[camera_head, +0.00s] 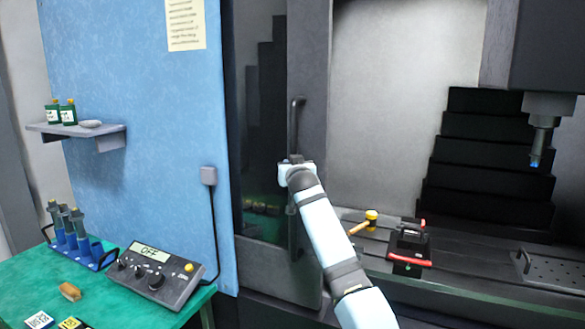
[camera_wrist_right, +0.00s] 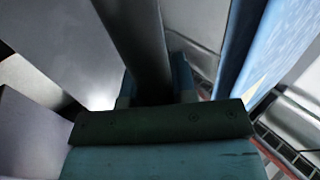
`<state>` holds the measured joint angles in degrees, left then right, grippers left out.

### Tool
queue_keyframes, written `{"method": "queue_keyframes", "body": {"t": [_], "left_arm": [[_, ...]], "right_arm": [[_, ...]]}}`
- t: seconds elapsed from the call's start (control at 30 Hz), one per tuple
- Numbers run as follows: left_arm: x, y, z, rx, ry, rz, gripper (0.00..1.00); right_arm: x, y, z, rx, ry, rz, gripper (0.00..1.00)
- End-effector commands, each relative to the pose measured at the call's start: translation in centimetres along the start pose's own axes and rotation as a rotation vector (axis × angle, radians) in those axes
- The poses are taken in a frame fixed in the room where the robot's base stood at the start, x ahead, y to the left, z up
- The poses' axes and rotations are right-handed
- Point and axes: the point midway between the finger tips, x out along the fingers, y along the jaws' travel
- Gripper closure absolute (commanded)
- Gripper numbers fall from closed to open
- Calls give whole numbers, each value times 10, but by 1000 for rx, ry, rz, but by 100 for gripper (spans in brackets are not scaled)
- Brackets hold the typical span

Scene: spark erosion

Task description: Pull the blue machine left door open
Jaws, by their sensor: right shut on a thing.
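The left door (camera_head: 309,70) of the machine is a grey frame with a dark window, right of the blue panel (camera_head: 140,90). The opening to its right shows the machine's inside. A dark vertical bar handle (camera_head: 296,112) stands on the door frame. My right gripper (camera_head: 296,165) is at the handle, and my arm reaches it from the lower right. In the right wrist view the handle (camera_wrist_right: 138,45) runs between the two fingers of my right gripper (camera_wrist_right: 155,88), which is shut on it. The handle's gripped part is partly hidden. My left gripper is not in view.
Inside the machine lie a yellow mallet (camera_head: 371,219) and a black and red vise (camera_head: 408,245), below a spindle (camera_head: 540,130) at right. A green table (camera_head: 105,290) with a control box (camera_head: 155,278) stands at lower left. A small shelf (camera_head: 75,130) juts from the blue panel.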

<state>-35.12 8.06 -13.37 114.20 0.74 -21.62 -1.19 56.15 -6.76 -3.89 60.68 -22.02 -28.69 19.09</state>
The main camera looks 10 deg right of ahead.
Motion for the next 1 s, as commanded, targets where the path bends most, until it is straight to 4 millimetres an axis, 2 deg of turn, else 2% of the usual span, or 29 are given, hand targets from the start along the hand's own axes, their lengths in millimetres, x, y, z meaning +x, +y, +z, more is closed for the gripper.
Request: {"method": "queue_keyframes", "body": {"t": [0.6,0.63,0.7,0.73,1.0], "left_arm": [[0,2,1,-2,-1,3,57],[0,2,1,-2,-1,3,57],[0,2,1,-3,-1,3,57],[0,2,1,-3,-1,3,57],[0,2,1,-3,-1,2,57]], "right_arm": [[0,-3,1,0,-1,-3,100],[0,-3,1,0,-1,-3,70],[0,-2,1,0,-1,-3,54],[0,-2,1,0,-1,-2,49],[-1,0,2,-1,-2,0,49]]}}
